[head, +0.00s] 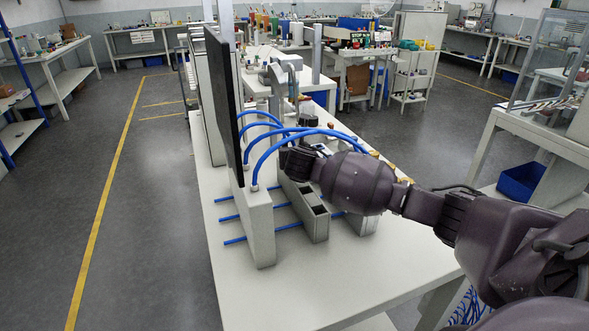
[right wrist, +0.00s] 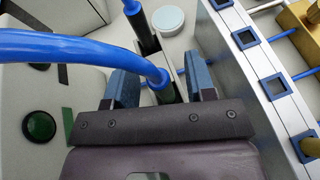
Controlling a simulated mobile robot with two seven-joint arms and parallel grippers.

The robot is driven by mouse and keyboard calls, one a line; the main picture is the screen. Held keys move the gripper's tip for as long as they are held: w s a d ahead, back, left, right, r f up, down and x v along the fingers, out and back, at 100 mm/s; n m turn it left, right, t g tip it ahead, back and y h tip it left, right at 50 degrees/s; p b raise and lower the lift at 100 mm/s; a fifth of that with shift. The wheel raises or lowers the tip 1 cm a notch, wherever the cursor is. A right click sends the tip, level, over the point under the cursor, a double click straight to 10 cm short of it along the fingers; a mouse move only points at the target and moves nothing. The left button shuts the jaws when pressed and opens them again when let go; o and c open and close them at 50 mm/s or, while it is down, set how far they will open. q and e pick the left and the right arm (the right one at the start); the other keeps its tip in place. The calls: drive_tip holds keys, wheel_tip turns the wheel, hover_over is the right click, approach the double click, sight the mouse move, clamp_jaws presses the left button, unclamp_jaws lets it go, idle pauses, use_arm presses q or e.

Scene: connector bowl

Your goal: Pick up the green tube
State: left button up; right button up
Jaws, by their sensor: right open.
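In the right wrist view, a dark green cylinder (right wrist: 167,96), which looks like the green tube, stands in a narrow slot with a blue hose end at its top. Most of it is hidden by my gripper and the hose. My right gripper (right wrist: 163,82) is open, with one blue-grey finger on each side of the cylinder; I cannot tell if either touches it. In the head view my right gripper (head: 298,158) is at the grey block fixture (head: 303,205), under the blue hoses. My left gripper is not in view.
Thick blue hoses (head: 262,150) arch over the fixture close to my right gripper. A tall dark panel (head: 226,100) stands to the left. A metal rail with blue square sockets (right wrist: 273,87) lies right of the gripper. The table's front (head: 300,290) is clear.

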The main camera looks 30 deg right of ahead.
drive_tip(key=shift+c, duration=0.3)
clamp_jaws()
drive_tip(key=shift+r, duration=0.1)
